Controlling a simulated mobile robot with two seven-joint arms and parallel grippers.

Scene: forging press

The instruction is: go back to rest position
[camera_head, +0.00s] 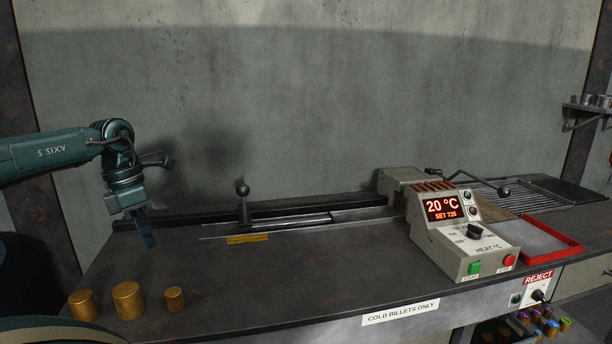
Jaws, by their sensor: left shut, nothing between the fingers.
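My left gripper (147,229) hangs at the left of the view, above the back left of the dark bench (300,285). Its fingers point down, shut, with nothing between them. It is apart from the bench and from the brass billets. Three brass billets, a left one (83,304), a larger middle one (128,300) and a small right one (175,299), stand upright on the bench below it. My right gripper does not show.
A lever with a black knob (242,190) stands on the rail at the back. The heater control box (461,236) reads 20 °C, SET 725. A red-rimmed tray (582,249) lies right of it. A rod with a ball knob (504,191) reaches out behind. The middle bench is clear.

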